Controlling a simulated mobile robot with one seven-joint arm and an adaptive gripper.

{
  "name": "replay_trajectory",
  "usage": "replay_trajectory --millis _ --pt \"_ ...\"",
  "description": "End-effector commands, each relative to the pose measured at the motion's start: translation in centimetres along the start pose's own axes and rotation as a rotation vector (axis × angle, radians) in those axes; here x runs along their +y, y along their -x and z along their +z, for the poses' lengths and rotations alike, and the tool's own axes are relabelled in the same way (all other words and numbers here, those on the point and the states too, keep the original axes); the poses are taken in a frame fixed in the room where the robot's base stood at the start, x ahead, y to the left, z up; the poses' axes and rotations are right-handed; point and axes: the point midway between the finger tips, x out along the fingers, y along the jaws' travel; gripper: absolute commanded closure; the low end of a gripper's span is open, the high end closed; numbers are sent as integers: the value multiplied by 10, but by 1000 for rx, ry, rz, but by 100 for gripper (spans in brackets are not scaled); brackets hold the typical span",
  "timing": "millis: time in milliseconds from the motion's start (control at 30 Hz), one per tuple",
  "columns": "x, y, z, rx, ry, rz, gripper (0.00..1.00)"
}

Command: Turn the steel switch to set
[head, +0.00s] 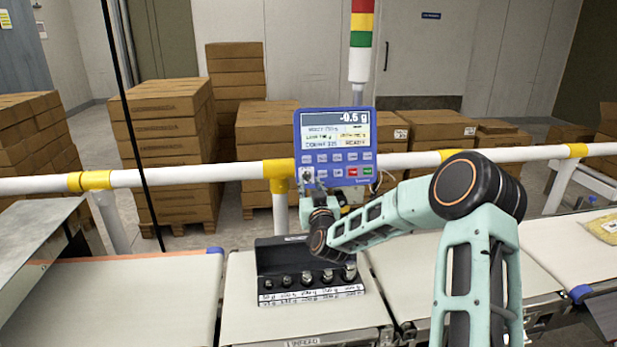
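The blue control panel (335,125) is mounted at the rail; its display reads -0.5 g and a line below reads READY. A small steel-looking part (307,174) shows at the panel's lower left corner; it may be the steel switch, but it is too small to read its setting. My arm reaches in from the right, and my gripper (309,184) is up at this corner, in front of or against the part. The wrist hides much of the area below the panel. Whether the fingers are open or shut on the part cannot be made out.
A black holder (265,262) with several steel weights stands on the middle belt (240,315), below my wrist. A white rail (220,173) with yellow joints runs across behind. A signal tower (360,50) rises behind the panel. Stacked cartons (165,150) stand beyond the rail.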

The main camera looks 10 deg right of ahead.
Motion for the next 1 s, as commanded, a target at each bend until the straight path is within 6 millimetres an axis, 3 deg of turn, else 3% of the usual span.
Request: replay_trajectory --millis 300,767,1000 --pt "-1 -40 -1 2 0 -1 75" --pt "0 -49 0 0 2 -1 75" --pt "0 -48 0 0 1 -1 100"
